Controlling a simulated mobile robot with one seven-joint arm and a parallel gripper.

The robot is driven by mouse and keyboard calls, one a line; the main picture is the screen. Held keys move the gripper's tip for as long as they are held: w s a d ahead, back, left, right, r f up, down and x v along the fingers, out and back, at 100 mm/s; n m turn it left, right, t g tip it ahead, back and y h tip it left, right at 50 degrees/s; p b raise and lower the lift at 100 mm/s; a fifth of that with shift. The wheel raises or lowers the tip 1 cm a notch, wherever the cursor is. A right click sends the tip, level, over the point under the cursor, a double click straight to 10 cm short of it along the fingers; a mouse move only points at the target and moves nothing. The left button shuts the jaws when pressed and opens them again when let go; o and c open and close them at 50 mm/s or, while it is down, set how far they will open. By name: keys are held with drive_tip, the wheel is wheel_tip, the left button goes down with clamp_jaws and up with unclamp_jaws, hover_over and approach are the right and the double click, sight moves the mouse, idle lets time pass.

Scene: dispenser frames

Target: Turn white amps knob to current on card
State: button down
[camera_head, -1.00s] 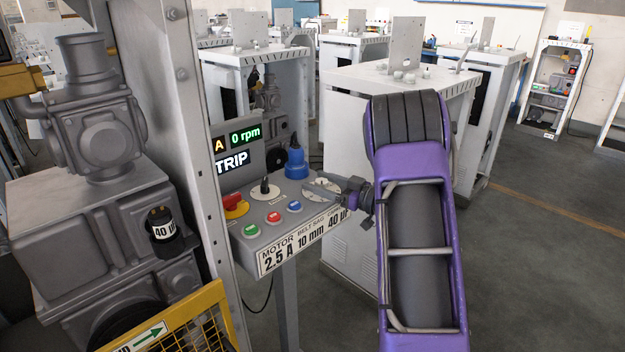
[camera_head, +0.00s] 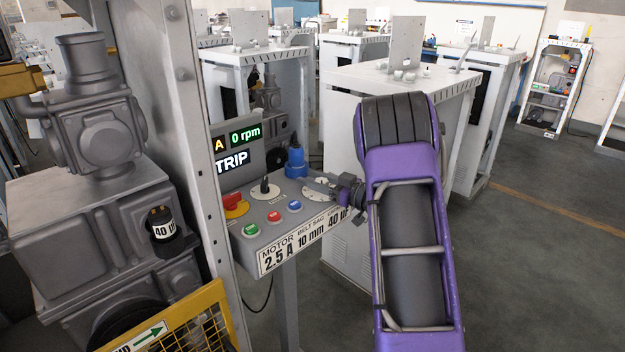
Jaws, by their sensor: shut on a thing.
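The control panel carries a white dial (camera_head: 322,194) at its right end, under my gripper (camera_head: 314,182). My gripper reaches in from the right and is shut on the knob at that dial. Fingers and wrist cover the knob, so its pointer and most of the scale are hidden. The card (camera_head: 304,242) on the panel's front reads MOTOR 2.5 A, BELT SAG 10 mm and 40 µF. The display (camera_head: 238,148) shows 0 rpm and TRIP, with an A partly hidden by the post.
A grey post (camera_head: 195,150) stands left. White cabinets (camera_head: 400,90) stand behind. Floor is open at right.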

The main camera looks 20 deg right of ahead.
drive_tip(key=shift+d+m+t+h, duration=0.1)
drive_tip(key=shift+m+t+h, duration=0.2)
drive_tip(key=shift+h, duration=0.1)
drive_tip(key=m+h+b, duration=0.1)
drive_tip(key=t+h, duration=0.1)
drive_tip(key=m+t+h+b, duration=0.1)
drive_tip(key=shift+w+d+f+m+h+b, duration=0.15)
drive_tip(key=shift+d+f+m+h+b, duration=0.05)
drive_tip(key=shift+f+m+h+b, duration=0.1)
drive_tip(key=h+b, duration=0.1)
drive_tip(key=m+h+b, duration=0.1)
drive_tip(key=m+t+h+b, duration=0.1)
drive_tip(key=shift+w+d+h, duration=0.1)
drive_tip(key=shift+d+h, duration=0.15)
drive_tip(key=shift+h, duration=0.05)
drive_tip(key=shift+d+r+m+h+b, duration=0.15)
drive_tip(key=shift+m+h+b, duration=0.35)
drive_tip(key=shift+m+h, duration=0.5)
drive_tip(key=shift+d+r+m+h+b, duration=0.1)
drive_tip(key=shift+d+m+h+b, duration=0.15)
drive_tip(key=shift+m+h+b, duration=0.7)
drive_tip(key=shift+h+p, duration=0.5)
drive_tip(key=shift+h, duration=0.15)
drive_tip(key=shift+c, duration=2.2)
unclamp_jaws()
